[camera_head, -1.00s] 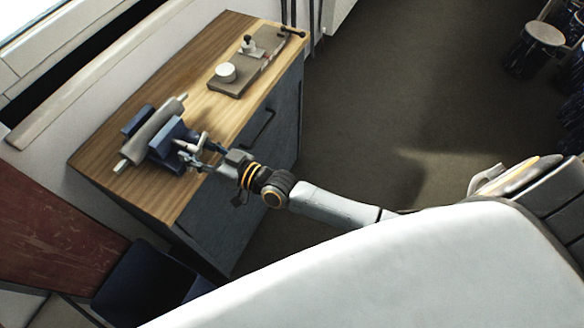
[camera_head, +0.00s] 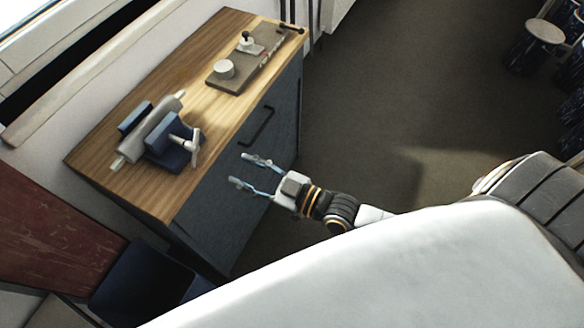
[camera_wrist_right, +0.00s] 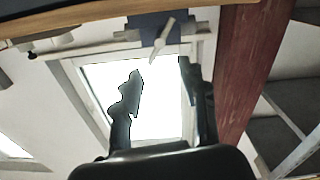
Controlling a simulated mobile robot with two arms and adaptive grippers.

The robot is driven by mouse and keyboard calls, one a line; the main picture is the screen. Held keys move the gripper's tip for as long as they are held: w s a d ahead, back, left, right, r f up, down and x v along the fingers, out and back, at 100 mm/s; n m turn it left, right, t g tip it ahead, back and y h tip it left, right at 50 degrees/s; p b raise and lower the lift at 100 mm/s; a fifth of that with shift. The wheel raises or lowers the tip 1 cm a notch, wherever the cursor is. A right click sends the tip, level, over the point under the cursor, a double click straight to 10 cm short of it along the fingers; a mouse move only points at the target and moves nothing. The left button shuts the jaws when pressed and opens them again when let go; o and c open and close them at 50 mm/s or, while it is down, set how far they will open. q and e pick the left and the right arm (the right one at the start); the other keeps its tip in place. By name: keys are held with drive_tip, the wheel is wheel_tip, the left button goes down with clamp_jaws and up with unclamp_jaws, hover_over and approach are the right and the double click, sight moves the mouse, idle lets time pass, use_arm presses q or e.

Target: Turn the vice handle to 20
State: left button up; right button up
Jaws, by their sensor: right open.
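The blue and grey vice (camera_head: 160,138) stands on the near left part of the wooden workbench (camera_head: 215,120). Its pale handle (camera_head: 190,144) is on the side facing me, near the bench's front edge. My right gripper (camera_head: 244,170) is open and empty in front of the bench, apart from the handle. In the right wrist view, the handle (camera_wrist_right: 161,38) shows as a tilted bar beyond the open fingers (camera_wrist_right: 160,90), in front of the blue vice body (camera_wrist_right: 148,24). My left gripper is not in view.
A board (camera_head: 243,66) with a white round piece (camera_head: 224,69) and a small knob lies toward the bench's far end. The cabinet front has a dark pull handle (camera_head: 258,125). A dark blue bin (camera_head: 135,280) stands at lower left. The floor right of the bench is open.

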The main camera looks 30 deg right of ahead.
sight(197, 151)
drive_tip(key=w+a+m, duration=0.2)
drive_tip(key=w+a, duration=0.1)
drive_tip(key=w, duration=0.1)
drive_tip(key=w+a+m, duration=0.2)
drive_tip(key=w+a, duration=0.1)
drive_tip(key=w, duration=0.1)
drive_tip(key=w+a+m, duration=0.2)
drive_tip(key=w+a, duration=0.1)
drive_tip(key=w, duration=0.1)
drive_tip(key=shift+w+r+p, duration=0.1)
drive_tip(key=shift+p, duration=0.25)
drive_tip(key=n, duration=0.2)
drive_tip(key=n+b, duration=0.1)
drive_tip(key=shift+f+n, duration=0.2)
drive_tip(key=shift+n, duration=0.2)
drive_tip(key=b+v, duration=0.2)
drive_tip(key=v, duration=1.2)
drive_tip(key=s+d+f+m+g+h, duration=0.1)
drive_tip(key=d+f, duration=0.4)
drive_tip(key=f, duration=0.9)
drive_tip(key=s+d+f+m+g+h+b, duration=0.1)
drive_tip(key=d+f+g+h, duration=0.2)
drive_tip(key=f, duration=1.2)
drive_tip(key=d+h, duration=0.3)
drive_tip(key=shift+s+f+b, duration=0.15)
drive_tip(key=shift+s+b, duration=0.05)
drive_tip(key=shift+b, duration=0.1)
